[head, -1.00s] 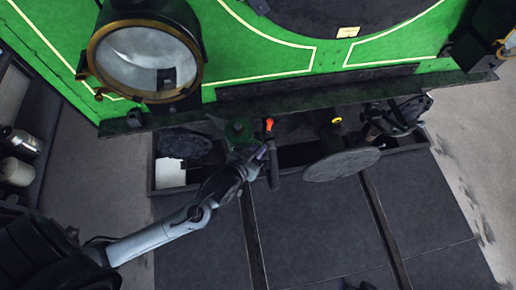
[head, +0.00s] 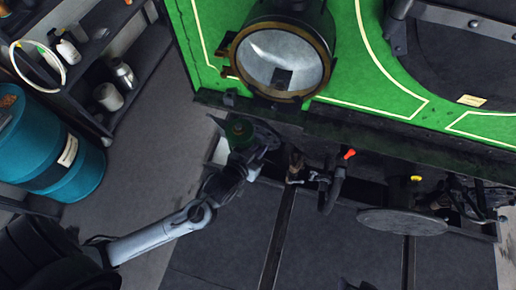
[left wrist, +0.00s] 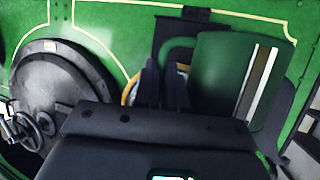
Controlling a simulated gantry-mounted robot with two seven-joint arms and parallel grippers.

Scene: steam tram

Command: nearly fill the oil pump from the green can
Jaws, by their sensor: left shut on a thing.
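The green can (head: 240,132) is in front of the tram's front beam, below the round headlamp. In the left wrist view the can (left wrist: 222,75) is large, with a pale and dark stripe and a green handle at its left. My left gripper (left wrist: 166,88) is shut on the can's handle; in the head view it shows dark, beside the can. I cannot tell whether the can is tilted or anything flows from it. I cannot surely pick out the oil pump among the dark parts below the beam. My right gripper is not in view.
The headlamp (head: 283,60) juts out above the can. A red-tipped lever (head: 349,154) and a round buffer plate (head: 402,222) stand right of it. A blue barrel (head: 50,145) and a shelf (head: 75,75) with bottles are at left. Open floor lies between.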

